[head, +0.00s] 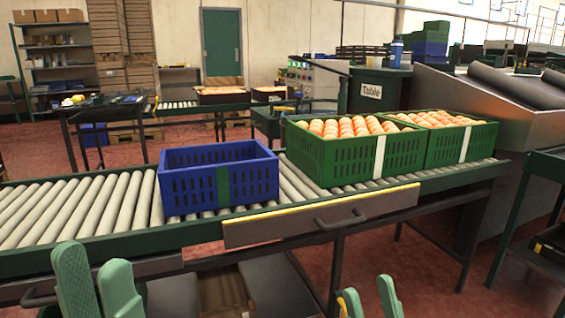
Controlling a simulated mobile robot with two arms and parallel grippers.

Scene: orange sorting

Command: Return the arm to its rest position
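My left gripper (93,266) shows at the bottom left, in front of the roller conveyor (80,208). Its two green fingers point up and stand apart, with nothing between them. My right gripper (368,286) shows at the bottom edge, right of centre. Its fingers also stand apart and the gap is empty. Most of both arms is out of view. Both grippers are on the near side of the conveyor and apart from the crates.
On the conveyor stand a blue crate (190,190), its inside mostly hidden, and two green crates (330,160) (470,143) full of oranges. A yellow-edged board with a handle (300,223) runs along the conveyor's front. A dark rack (550,190) stands at right.

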